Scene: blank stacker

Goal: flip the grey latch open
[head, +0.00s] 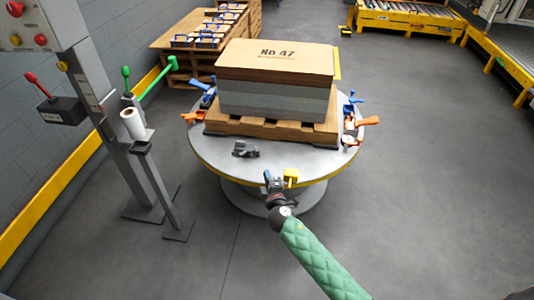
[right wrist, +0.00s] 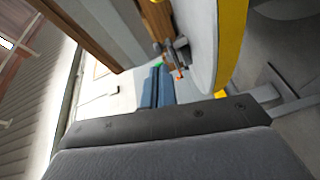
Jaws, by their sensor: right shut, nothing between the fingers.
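A small dark grey latch-like piece (head: 245,149) sits on the front left part of the round turntable (head: 215,155). I cannot tell from here whether it is flipped open or closed. My right gripper (head: 269,177) is shut and empty at the turntable's front rim, to the right of the grey piece and nearer to me, apart from it. In the right wrist view, its blue-grey fingers (right wrist: 157,88) point toward the turntable rim (right wrist: 229,45). My left gripper is not in view.
A yellow block (head: 291,176) is at the front rim just right of my gripper. A cardboard-topped stack (head: 275,62) rests on a wooden pallet (head: 270,127) on the turntable. Blue and orange clamps (head: 362,121) flank it. A post with levers (head: 95,90) stands left.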

